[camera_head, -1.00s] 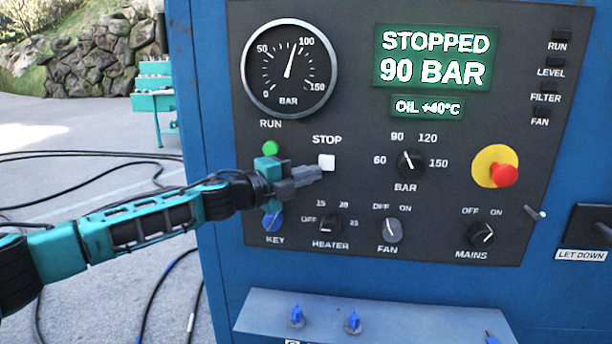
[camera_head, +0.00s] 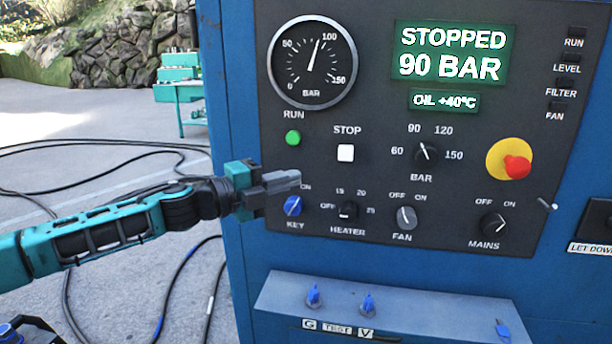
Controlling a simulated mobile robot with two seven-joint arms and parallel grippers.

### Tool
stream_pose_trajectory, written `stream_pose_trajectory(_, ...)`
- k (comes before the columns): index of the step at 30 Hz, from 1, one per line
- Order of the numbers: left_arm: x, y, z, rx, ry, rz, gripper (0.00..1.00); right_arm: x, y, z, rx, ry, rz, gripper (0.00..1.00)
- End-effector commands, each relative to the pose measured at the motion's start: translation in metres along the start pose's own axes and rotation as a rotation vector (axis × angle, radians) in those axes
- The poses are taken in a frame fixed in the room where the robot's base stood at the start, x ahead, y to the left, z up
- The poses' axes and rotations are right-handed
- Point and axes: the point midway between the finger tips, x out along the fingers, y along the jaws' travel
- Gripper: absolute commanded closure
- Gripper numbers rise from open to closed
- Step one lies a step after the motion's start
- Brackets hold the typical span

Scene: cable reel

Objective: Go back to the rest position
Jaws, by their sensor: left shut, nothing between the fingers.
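My left gripper (camera_head: 284,182) is shut and empty. It is in front of the left edge of the black control panel (camera_head: 375,80), just above the blue key switch (camera_head: 293,206) and below the green RUN button (camera_head: 293,138). It hides part of the lettering above the key. The white STOP button (camera_head: 346,153) is to the right of the gripper and clear of it. The display (camera_head: 453,53) reads STOPPED, 90 BAR, with OIL +40°C below. The gauge (camera_head: 312,63) needle stands near 90. My right gripper is not in view.
The blue cabinet (camera_head: 243,290) carries a sloping ledge (camera_head: 420,308) with blue valve handles below the panel. A red emergency button (camera_head: 517,167) and several knobs stick out of the panel. Black cables lie on the paved ground at left; a teal bench (camera_head: 180,90) stands behind.

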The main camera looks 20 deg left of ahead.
Motion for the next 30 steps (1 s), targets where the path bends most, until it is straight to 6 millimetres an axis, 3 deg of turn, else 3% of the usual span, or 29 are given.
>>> stream_pose_trajectory(5, -0.01, 0.001, 0.0, 0.0, 0.0, 0.001, 1.0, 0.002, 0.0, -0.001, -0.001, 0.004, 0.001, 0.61)
stream_pose_trajectory(20, -0.009, 0.002, -0.002, -0.007, 0.003, 0.001, 1.0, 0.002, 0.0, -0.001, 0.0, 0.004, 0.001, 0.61)
stream_pose_trajectory(23, -0.004, 0.015, -0.014, -0.052, 0.013, 0.002, 1.0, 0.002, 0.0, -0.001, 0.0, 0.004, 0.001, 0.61)
stream_pose_trajectory(30, 0.013, 0.084, -0.074, -0.357, 0.02, -0.003, 1.0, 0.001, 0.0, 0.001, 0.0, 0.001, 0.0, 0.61)
